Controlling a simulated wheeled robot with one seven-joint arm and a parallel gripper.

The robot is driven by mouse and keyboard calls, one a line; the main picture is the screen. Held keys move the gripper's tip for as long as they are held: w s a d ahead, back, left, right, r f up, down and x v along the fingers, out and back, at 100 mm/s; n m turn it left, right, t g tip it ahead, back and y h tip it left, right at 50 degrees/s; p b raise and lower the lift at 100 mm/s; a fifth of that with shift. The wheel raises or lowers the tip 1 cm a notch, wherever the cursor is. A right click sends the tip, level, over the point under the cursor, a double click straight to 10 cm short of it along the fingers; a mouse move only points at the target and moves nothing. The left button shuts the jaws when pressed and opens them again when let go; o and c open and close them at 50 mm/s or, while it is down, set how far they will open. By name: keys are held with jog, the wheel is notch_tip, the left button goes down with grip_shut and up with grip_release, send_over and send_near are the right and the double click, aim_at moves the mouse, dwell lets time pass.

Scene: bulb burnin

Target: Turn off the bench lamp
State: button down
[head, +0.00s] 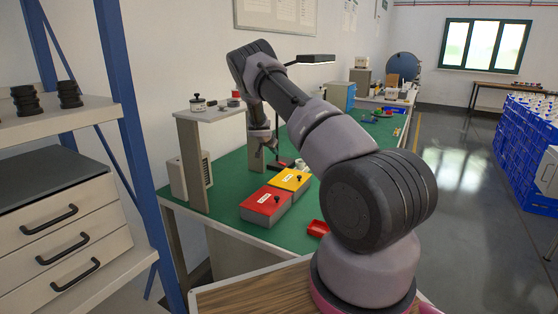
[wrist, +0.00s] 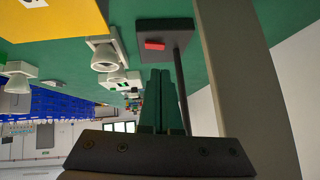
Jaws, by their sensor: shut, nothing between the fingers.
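The bench lamp's dark flat head (head: 316,59) hangs over the green bench, with a bright strip on its underside. In the wrist view its dark base (wrist: 180,36) carries a red switch (wrist: 155,45), and a thin black post (wrist: 181,90) rises from the base. My gripper (wrist: 161,72) is shut and empty. Its fingertips point at the base near the red switch; I cannot tell whether they touch it. In the head view my gripper (head: 266,152) is low over the bench, behind the yellow box, and my arm hides part of the lamp.
A red-topped box (head: 262,202) and a yellow-topped box (head: 290,179) stand on the bench, with a small red tray (head: 317,228) near its front edge. White sockets (wrist: 104,54) stand beside the lamp base. A pale upright panel (wrist: 235,70) is close by my gripper.

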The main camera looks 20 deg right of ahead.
aim_at(282, 167)
jog(key=x, duration=1)
jog(key=shift+f, duration=0.1)
jog(key=shift+w+f+g+h, duration=0.2)
jog(key=shift+g+h, duration=0.1)
jog(key=shift+s, duration=0.2)
jog(key=shift+s+d, duration=0.5)
jog(key=shift+r, duration=0.15)
